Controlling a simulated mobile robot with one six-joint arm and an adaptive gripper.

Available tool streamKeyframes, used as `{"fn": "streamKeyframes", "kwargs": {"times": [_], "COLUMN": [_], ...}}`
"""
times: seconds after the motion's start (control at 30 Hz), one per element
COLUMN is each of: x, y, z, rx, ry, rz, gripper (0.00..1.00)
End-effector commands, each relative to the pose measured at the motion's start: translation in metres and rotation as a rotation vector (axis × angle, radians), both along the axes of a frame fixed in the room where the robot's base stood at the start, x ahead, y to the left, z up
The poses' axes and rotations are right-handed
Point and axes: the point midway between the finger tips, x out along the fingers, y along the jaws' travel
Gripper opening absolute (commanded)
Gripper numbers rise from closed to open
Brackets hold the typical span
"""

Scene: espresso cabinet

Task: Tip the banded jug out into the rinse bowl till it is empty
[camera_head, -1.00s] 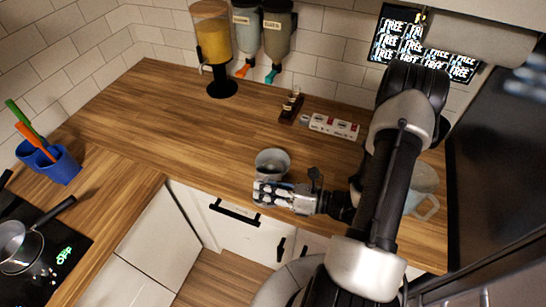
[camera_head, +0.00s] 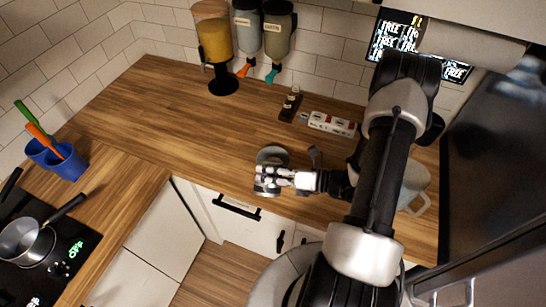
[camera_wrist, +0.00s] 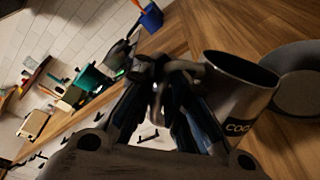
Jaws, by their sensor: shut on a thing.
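The banded jug (camera_wrist: 235,98) is grey metal with a dark band bearing pale letters, partly hidden by my fingers. My gripper (camera_wrist: 165,95) is shut on it at its side; the grip also shows in the head view (camera_head: 270,180). The jug's dark mouth is in sight, but I cannot see what is inside. The grey rinse bowl (camera_wrist: 300,100) is close beside the jug in the wrist view, cut by the right edge. In the head view a grey round shape shows just behind my fingers; jug and bowl are hard to tell apart there. No stream of liquid shows.
A large pale mug (camera_head: 416,190) stands right of my arm, partly hidden. A power strip (camera_head: 331,123) and a small dark rack (camera_head: 291,104) lie behind the gripper. Dispensers (camera_head: 213,45) are at the back. The wooden counter (camera_head: 150,115) to the left is clear.

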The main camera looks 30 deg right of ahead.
Motion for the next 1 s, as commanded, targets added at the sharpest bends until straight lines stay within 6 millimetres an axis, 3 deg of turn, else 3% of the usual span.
{"fn": "streamKeyframes", "kwargs": {"times": [1.0], "x": [0.018], "y": [-0.014], "z": [0.023], "rx": [0.149], "ry": [0.188], "rz": [0.0], "gripper": [0.0]}}
